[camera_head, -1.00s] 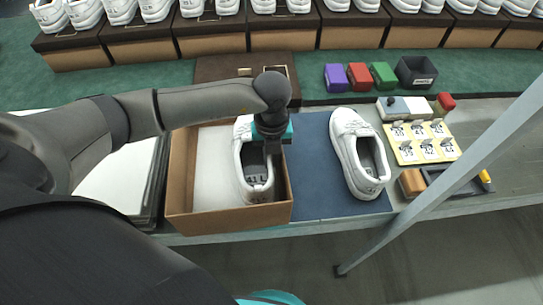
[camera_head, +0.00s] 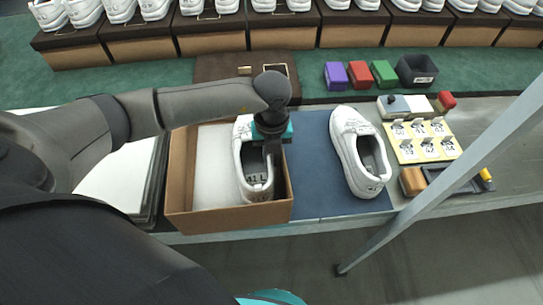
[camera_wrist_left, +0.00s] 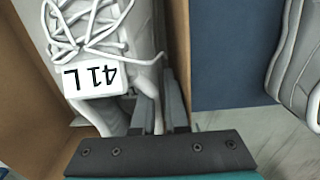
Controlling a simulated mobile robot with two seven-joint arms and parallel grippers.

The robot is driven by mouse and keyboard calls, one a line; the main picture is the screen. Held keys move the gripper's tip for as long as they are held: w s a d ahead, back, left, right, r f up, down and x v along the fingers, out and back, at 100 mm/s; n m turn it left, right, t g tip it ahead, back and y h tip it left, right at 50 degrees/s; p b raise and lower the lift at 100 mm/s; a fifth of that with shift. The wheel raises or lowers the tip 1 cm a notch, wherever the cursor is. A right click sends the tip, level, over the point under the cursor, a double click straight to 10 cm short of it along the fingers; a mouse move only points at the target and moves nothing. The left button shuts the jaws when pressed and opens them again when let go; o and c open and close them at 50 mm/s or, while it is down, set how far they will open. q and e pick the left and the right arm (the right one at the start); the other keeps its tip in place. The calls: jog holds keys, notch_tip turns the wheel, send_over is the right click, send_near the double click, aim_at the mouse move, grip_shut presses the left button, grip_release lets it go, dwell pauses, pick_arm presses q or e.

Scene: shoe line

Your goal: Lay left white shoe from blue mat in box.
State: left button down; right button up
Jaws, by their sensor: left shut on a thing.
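The left white shoe (camera_head: 243,169), with a "41 L" label in the left wrist view (camera_wrist_left: 95,78), is inside the right part of the open brown box (camera_head: 232,218). My left gripper (camera_head: 270,152) is shut on the shoe's right side wall near its opening; its fingers (camera_wrist_left: 165,112) also show in the left wrist view. Whether the sole rests on the box floor is hidden. The blue mat (camera_head: 310,180) lies right of the box. Another white shoe (camera_head: 347,148) lies on the mat. My right gripper is not in view.
White padding (camera_head: 213,165) fills the box's left part. The brown lid (camera_head: 215,68) stands behind it. A yellow card board (camera_head: 422,140) and small tools lie right of the mat. A grey slanted post (camera_head: 450,190) crosses the right front.

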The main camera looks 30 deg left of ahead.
pick_arm(q)
jog(key=shift+f+b, duration=0.4)
jog(key=shift+f, duration=0.15)
jog(key=c, duration=0.9)
grip_release()
jog(key=shift+o, duration=0.2)
notch_tip(320, 180, up, 15)
jog(key=p, duration=0.2)
jog(key=shift+p, duration=0.3)
jog(key=shift+r, duration=0.1)
